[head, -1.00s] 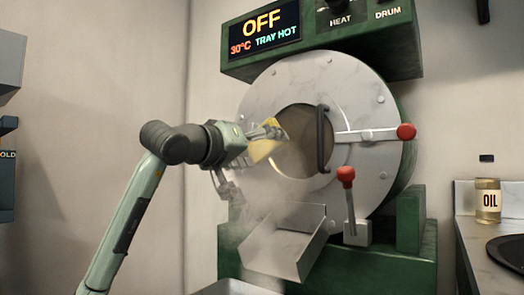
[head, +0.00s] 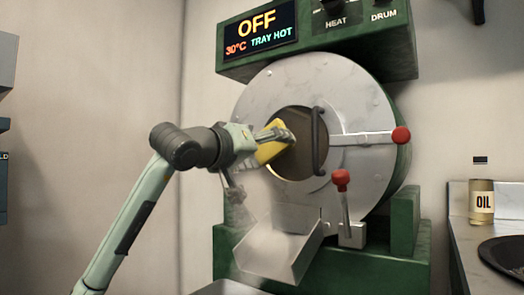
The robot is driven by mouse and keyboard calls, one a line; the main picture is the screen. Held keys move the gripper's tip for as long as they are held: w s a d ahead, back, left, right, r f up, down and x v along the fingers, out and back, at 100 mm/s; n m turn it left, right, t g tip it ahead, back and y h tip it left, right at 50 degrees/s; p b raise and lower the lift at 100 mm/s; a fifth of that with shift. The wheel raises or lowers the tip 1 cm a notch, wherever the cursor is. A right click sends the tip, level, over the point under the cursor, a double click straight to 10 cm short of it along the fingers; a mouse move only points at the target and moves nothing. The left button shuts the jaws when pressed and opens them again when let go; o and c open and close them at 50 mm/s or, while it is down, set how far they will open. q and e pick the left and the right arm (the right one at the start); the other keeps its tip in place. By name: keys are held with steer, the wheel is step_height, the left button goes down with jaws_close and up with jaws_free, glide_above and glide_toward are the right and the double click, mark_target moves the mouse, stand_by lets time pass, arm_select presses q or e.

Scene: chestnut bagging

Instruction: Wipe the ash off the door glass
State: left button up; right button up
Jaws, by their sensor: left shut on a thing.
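The round door glass (head: 309,162) is a brownish pane in the middle of the grey roaster door (head: 352,100). My left gripper (head: 285,138) is shut on a yellow cloth or sponge (head: 270,151) and holds it at the left part of the glass. Whether the yellow piece touches the pane I cannot tell. The gripper and the yellow piece hide the left edge of the glass. The glass looks dull brown; how much ash lies on it I cannot make out. My right gripper is not in view.
A black door handle (head: 319,141) stands just right of the glass. A red-knobbed latch (head: 401,135) and a red-knobbed lever (head: 340,180) stick out. A metal chute (head: 282,252) juts below amid haze; the display reads TRAY HOT.

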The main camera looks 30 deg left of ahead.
mark_target(291, 153)
arm_select(q)
steer(key=shift+s+d, duration=0.15)
steer(key=shift+d, duration=0.55)
steer(key=shift+s+d+p, duration=0.1)
steer(key=shift+d+p, duration=0.4)
steer(key=shift+d, duration=0.95)
steer(key=shift+s+d, duration=0.1)
steer(key=shift+d, duration=0.05)
steer(key=shift+f, duration=0.1)
steer(key=shift+a, duration=0.7)
steer(key=shift+w+a+b, duration=0.15)
steer(key=shift+w+a, duration=0.05)
steer(key=shift+a, duration=0.7)
steer(key=shift+w+a+b, duration=0.15)
steer(key=shift+a, duration=0.8)
steer(key=shift+w+a+b, duration=0.15)
steer(key=shift+w+a, duration=0.05)
steer(key=shift+a, duration=0.7)
steer(key=s+b, duration=0.1)
steer(key=s, duration=0.5)
steer(key=shift+a+b, duration=0.35)
